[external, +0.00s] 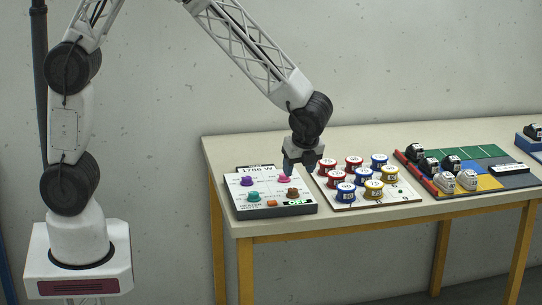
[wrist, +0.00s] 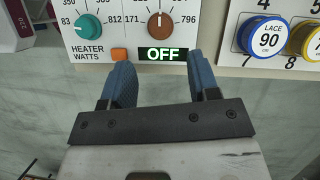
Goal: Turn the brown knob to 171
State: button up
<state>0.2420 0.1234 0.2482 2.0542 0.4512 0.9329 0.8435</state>
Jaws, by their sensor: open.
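The brown knob (wrist: 161,28) sits on a white control panel (external: 250,208); it also shows in the external view (external: 292,194). In the wrist view its pale mark appears to point up, between the printed 171 on its left and 796 on its right. My gripper (wrist: 160,68) is open and empty, its two blue fingers apart just short of the knob in the picture. In the external view my gripper (external: 300,168) hangs over the panel's right side, above the brown knob and not touching it.
A teal knob (wrist: 88,27) and an orange button (wrist: 119,55) are left of the brown knob. A display (wrist: 162,54) below it reads OFF. Purple (external: 247,181) and pink (external: 284,178) knobs sit behind. A board of colored tins (external: 355,171) stands close on the right.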

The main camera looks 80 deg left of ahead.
aim_at(293, 189)
jog(key=shift+x, duration=3.7)
jog(key=c, duration=0.9)
